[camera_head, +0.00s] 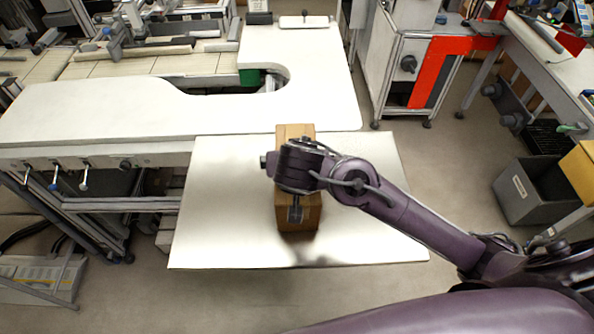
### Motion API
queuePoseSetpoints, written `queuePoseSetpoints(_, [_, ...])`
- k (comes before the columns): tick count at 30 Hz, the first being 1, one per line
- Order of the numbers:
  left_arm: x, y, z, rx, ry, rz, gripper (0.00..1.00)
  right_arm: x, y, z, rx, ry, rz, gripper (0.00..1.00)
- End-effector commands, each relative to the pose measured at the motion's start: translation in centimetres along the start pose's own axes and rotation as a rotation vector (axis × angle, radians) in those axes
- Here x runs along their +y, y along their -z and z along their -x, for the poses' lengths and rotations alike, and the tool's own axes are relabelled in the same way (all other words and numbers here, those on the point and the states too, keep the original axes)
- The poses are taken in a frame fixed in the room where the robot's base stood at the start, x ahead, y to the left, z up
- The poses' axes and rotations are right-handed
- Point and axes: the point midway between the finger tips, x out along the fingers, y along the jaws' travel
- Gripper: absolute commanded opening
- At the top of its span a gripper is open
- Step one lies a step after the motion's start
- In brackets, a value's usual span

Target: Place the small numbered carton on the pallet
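A brown cardboard carton (309,217) stands on a pale flat board or tabletop (225,225) in the middle of the head view. No number on it can be read. My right arm reaches in from the right and covers much of the carton. My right gripper (295,214) points down over the carton's near part. It is small and dark, and I cannot tell whether its fingers are open or touch the carton. My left gripper is not in view. I cannot make out a separate pallet.
A white worktable (90,110) with a curved cutout adjoins the board at the back left. A grey bin (535,198) stands on the floor at the right. A white cabinet with a red panel (433,72) stands at the back right. The board is clear left of the carton.

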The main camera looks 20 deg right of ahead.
Motion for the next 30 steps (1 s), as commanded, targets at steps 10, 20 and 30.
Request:
queuePoseSetpoints(10, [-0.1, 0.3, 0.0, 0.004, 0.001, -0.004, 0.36, 0.0, 0.0, -0.2, 0.001, 0.001, -0.001, 0.87])
queuePoseSetpoints(20, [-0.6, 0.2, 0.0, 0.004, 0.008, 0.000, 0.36, 0.0, 0.0, -0.2, 0.001, 0.001, -0.002, 0.44])
queuePoseSetpoints(30, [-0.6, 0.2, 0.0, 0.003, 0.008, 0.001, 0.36, -0.1, 0.3, 0.1, 0.003, 0.003, -0.003, 0.35])
